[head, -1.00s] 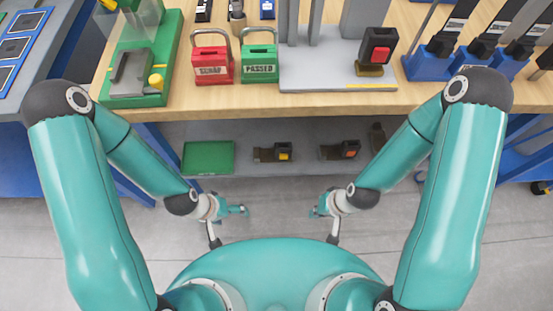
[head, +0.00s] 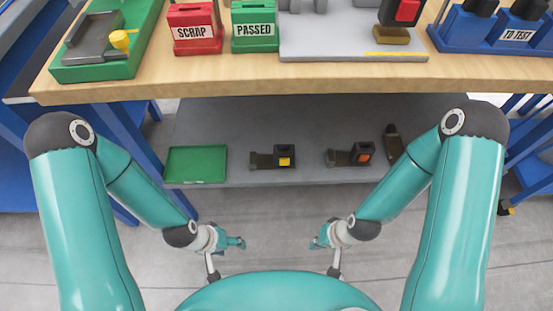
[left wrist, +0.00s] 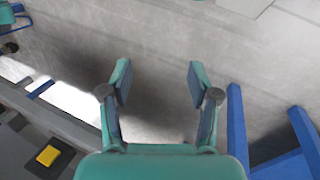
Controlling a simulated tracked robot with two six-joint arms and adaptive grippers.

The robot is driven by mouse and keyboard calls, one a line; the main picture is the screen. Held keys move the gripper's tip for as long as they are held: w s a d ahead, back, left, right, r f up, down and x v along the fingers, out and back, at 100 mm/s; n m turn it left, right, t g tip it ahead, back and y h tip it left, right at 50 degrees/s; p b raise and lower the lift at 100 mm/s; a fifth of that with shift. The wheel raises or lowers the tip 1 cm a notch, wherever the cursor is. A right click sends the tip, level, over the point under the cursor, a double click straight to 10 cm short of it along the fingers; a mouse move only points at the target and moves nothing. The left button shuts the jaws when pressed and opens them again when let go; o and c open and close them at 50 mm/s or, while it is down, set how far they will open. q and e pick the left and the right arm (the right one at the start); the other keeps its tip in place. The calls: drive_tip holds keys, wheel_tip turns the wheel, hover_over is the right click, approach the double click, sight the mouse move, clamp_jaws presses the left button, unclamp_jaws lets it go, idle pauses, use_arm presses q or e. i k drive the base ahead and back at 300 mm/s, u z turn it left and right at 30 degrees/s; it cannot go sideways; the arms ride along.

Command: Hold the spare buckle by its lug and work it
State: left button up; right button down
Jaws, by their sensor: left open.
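A buckle with a yellow button (head: 285,155) and a buckle with an orange-red button (head: 362,152) lie on the grey lower shelf, each with a dark lug to its left. Which one is the spare cannot be told. The yellow-button buckle also shows at the lower left of the left wrist view (left wrist: 47,156). A third buckle, with a red button (head: 402,14), stands on the bench top, cut off by the picture edge. My left gripper (head: 239,243) is open and empty over the floor, in front of the shelf. My right gripper (head: 318,243) is small there, its jaws unclear.
A green tray (head: 196,165) lies at the shelf's left, a dark piece (head: 393,143) at its right. The wooden bench top (head: 250,79) overhangs the shelf (head: 230,118). Red SCRAP (head: 194,30) and green PASSED (head: 254,32) boxes stand above. Blue legs flank the shelf.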

sight(282, 161)
drive_tip(key=u, duration=0.05)
drive_tip(key=k, duration=1)
drive_tip(key=u, duration=0.4)
drive_tip(key=i, duration=0.7)
drive_tip(key=u, duration=0.1)
